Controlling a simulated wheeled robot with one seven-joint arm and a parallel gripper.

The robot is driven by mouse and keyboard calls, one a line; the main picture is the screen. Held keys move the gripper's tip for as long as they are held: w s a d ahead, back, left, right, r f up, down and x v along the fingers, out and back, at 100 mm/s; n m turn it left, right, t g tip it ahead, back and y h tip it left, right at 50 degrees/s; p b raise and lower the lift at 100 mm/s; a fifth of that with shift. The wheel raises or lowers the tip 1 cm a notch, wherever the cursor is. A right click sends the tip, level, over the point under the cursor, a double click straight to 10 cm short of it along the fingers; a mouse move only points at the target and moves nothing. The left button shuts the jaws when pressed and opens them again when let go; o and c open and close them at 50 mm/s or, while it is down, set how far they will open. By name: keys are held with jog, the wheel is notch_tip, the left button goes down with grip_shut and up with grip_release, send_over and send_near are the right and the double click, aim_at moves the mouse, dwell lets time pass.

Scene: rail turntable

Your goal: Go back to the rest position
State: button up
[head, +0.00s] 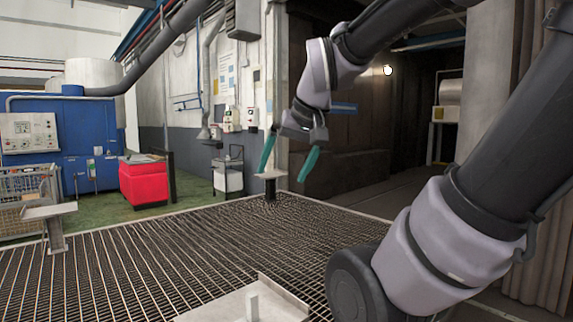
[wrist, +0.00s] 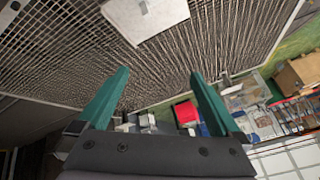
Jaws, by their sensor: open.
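My gripper (head: 289,158) hangs over the far part of the metal grating in the head view, its two green fingers spread wide. It is open, with nothing between the fingers. In the wrist view my gripper (wrist: 158,75) also shows open and empty, with the grating and a white plate beyond the fingers. My arm reaches in from the right side of the head view.
The dark grating (head: 130,265) fills the foreground. Pedestals stand at the left (head: 55,232) and far edge (head: 270,185). A red box (head: 144,184) stands beyond.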

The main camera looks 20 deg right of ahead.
jog(key=shift+s+a+r+m+t, duration=0.15)
jog(key=shift+s+r+m, duration=0.15)
jog(key=shift+s, duration=0.2)
jog(key=shift+s+a+r+m+t, duration=0.15)
jog(key=shift+s+m, duration=0.15)
jog(key=shift+s, duration=0.15)
